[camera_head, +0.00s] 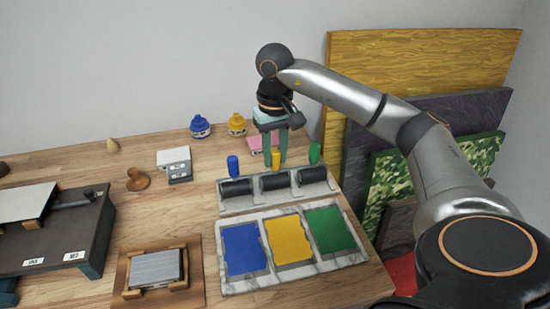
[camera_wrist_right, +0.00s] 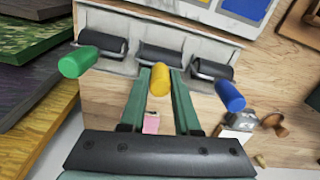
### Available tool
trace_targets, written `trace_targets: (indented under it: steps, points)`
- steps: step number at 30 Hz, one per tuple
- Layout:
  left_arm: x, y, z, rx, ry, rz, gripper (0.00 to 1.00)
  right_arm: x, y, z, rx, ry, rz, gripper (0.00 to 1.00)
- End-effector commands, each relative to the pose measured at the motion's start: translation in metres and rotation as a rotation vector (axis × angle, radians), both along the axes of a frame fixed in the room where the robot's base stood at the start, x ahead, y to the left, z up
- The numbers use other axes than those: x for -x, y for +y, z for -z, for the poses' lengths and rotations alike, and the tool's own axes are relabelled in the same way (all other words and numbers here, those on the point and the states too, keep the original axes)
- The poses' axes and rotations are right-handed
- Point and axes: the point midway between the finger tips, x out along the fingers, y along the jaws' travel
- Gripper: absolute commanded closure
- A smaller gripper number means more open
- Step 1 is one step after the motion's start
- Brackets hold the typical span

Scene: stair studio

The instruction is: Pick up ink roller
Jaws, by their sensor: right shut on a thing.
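Three ink rollers with black cylinders lie in a grey stone rack (camera_head: 224,207), with blue, yellow and green handles. My right gripper (camera_head: 276,158) reaches down from above and is shut on the yellow-handled ink roller (camera_head: 275,182). In the right wrist view, its yellow handle (camera_wrist_right: 160,82) shows between the two green fingers. The black cylinder still appears to be in the middle slot of the rack. The blue-handled roller (camera_head: 237,188) is on the left and the green-handled roller (camera_head: 313,175) on the right in the head view. My left gripper is not in view.
A marble tray (camera_head: 300,272) with blue, yellow and green ink pads lies in front of the rack. Ink jars (camera_head: 237,124), a wooden stamp (camera_head: 138,180) and a dark press (camera_head: 55,240) stand leftward. Coloured panels (camera_head: 420,75) lean at the right.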

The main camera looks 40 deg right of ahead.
Motion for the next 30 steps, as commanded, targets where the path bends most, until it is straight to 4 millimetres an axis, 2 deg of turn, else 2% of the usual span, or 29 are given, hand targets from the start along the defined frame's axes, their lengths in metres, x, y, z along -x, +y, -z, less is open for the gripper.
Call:
trace_targets:
  steps: [11, 17, 21, 24, 30]
  points:
    - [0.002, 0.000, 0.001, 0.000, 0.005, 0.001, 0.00, 0.000, 0.000, -0.001, 0.000, -0.001, 0.000, 1.00]
    - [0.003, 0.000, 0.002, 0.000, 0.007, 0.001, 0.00, -0.001, 0.000, -0.011, -0.001, -0.004, 0.000, 1.00]
    - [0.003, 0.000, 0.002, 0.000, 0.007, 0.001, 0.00, -0.001, 0.001, -0.034, -0.002, -0.006, -0.001, 1.00]
    - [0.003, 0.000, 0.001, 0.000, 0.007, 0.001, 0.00, 0.012, 0.011, -0.052, 0.000, -0.006, -0.003, 1.00]
    - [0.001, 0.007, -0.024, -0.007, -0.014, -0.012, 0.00, 0.043, 0.032, -0.102, 0.004, -0.007, -0.003, 1.00]
